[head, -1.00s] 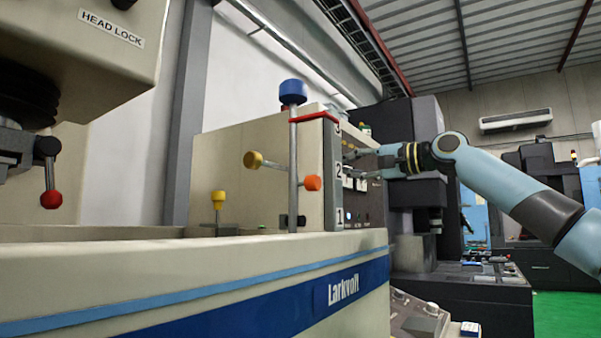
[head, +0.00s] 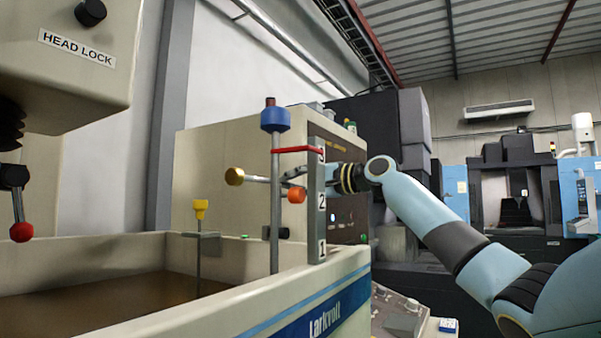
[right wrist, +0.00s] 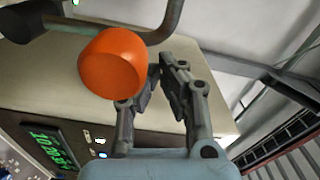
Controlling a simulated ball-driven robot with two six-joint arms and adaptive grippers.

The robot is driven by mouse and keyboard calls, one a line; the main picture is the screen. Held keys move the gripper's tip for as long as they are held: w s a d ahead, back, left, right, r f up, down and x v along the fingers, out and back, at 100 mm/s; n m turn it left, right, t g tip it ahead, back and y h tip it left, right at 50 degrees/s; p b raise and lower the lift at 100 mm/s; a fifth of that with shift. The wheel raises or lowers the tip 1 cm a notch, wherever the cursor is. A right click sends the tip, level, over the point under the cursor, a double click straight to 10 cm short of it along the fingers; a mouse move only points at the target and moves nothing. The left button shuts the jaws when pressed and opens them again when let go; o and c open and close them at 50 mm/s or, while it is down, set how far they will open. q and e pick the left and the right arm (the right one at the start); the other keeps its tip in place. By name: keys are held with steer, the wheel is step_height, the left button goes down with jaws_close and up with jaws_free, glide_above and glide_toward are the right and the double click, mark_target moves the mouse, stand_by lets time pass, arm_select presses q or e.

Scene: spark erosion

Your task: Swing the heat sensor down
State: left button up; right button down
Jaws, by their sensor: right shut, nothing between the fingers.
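A short bar with a brass disc (head: 235,176) at one end and an orange knob (head: 297,196) at the other crosses an upright rod by the tank; it looks like the heat sensor, though no label shows. The bar is roughly level, with the orange end slightly lower. My right gripper (head: 291,174) reaches in from the right, behind the scale post, with its fingers close to the orange knob. In the right wrist view the orange knob (right wrist: 112,64) is large, just left of my shut, empty fingertips (right wrist: 157,75). Contact cannot be told. My left gripper is not in view.
The rod has a blue knob (head: 275,119) and a red pointer (head: 297,150) at the scale post (head: 317,210) marked 1 to 3. A yellow-topped rod (head: 200,209) stands in the tank (head: 345,264). The machine head (head: 75,60) hangs at upper left.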

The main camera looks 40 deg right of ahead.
steer(key=shift+s+a+f, duration=0.2)
steer(key=shift+s+a, duration=0.25)
steer(key=shift+a, duration=0.1)
steer(key=shift+s, duration=0.1)
